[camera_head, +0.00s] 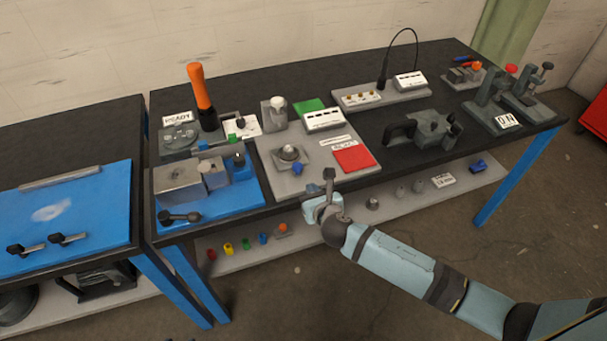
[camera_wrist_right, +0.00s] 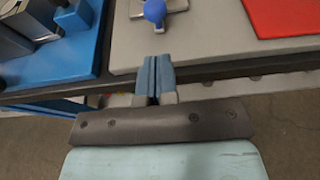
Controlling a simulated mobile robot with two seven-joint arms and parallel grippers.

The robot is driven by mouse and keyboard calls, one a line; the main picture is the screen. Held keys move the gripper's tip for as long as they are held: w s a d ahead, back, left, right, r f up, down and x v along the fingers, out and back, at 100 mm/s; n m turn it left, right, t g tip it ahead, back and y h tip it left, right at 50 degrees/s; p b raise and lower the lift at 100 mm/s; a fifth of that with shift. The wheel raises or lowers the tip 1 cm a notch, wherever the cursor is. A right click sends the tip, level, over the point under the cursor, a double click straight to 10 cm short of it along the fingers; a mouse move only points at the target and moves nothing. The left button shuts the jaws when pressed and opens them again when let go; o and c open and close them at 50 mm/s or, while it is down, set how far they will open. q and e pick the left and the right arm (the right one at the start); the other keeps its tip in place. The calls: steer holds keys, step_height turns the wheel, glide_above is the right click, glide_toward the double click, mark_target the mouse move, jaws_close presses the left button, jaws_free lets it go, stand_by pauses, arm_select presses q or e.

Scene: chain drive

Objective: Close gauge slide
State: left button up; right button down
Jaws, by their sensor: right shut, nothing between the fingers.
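A blue ball knob (camera_head: 297,168) stands at the front of a small grey fixture with a round part (camera_head: 290,153), on the grey board (camera_head: 275,178). No label that I can read names the gauge slide, so I cannot tell for certain whether this is it. The knob also shows at the top of the right wrist view (camera_wrist_right: 154,10). My right gripper (camera_head: 322,200) is at the board's front edge, in front of and right of the knob. Its fingers (camera_wrist_right: 155,75) are shut and empty, apart from the knob. My left gripper is not in view.
A red pad (camera_head: 354,159) lies right of the fixture. A blue base (camera_head: 215,205) with grey blocks stands left, beside a tall orange-handled lever (camera_head: 200,90). A dark grey handled part (camera_head: 430,128) lies right. A lower shelf (camera_head: 330,222) holds small parts.

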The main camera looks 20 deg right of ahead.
mark_target(300, 171)
steer(key=x, duration=0.4)
steer(key=r+x, duration=0.1)
steer(key=x, duration=0.1)
steer(key=shift+w+f, duration=0.1)
steer(key=shift+w, duration=0.45)
steer(key=w, duration=0.7)
steer(key=shift+w+a, duration=0.2)
steer(key=shift+w, duration=0.2)
steer(key=shift+r, duration=0.3)
steer(key=shift+w+d, duration=0.1)
steer(key=shift+r, duration=0.1)
